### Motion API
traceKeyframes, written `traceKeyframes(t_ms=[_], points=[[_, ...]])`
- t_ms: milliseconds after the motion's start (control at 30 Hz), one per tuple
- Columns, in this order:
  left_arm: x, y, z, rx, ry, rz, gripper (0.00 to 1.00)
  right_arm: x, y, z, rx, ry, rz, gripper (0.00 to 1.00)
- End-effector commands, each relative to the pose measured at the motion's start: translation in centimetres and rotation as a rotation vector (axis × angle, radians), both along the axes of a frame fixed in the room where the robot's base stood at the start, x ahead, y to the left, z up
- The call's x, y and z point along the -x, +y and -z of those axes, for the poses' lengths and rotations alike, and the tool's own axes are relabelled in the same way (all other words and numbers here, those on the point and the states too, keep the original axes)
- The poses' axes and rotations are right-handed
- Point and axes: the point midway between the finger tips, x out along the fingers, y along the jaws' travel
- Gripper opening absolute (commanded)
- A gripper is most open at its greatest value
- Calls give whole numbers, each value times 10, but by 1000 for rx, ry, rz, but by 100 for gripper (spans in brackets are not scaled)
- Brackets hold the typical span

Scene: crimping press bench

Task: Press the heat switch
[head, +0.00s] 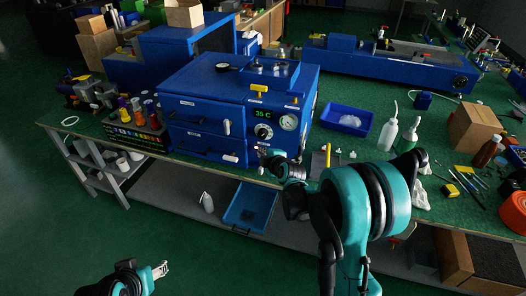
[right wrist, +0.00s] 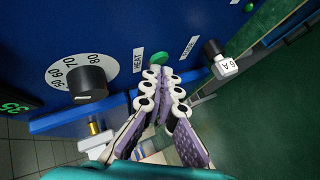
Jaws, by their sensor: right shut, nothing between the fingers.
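The blue press box (head: 205,100) stands on the bench, its front panel showing a green 35 C display (head: 262,114). In the right wrist view, a round green button (right wrist: 159,59) sits beside the HEAT label (right wrist: 138,60). I take it as the heat switch, but a second label (right wrist: 189,47) is on its other side. My right gripper (right wrist: 161,78) is shut and empty, its fingertips right at the green button; I cannot tell whether they touch. In the head view my right gripper (head: 263,153) is at the lower panel. My left gripper (head: 161,270) is low, away from the bench; its opening is unclear.
A black dial (right wrist: 87,83) and a black knob with a white tag (right wrist: 212,50) flank the button. A pressure gauge (head: 289,122) is on the panel. A blue tray (head: 346,119) and bottles (head: 388,132) stand right of the press; a rack of coloured spools (head: 135,125) stands left.

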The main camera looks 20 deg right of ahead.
Motion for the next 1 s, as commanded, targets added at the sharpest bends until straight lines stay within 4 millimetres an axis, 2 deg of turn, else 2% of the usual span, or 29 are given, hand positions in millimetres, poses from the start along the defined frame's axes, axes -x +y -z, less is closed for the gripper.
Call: traceKeyframes(t_ms=[167, 700, 1000], points=[[0, 0, 1, 0, 0, 0, 52, 4, 3, 0, 0, 0, -1, 0], [0, 0, 6, 0, 0, 0, 52, 47, 32, 0, 0, 0, -1, 0], [0, 0, 6, 0, 0, 0, 52, 50, 34, 0, 0, 0, 0, 0]])
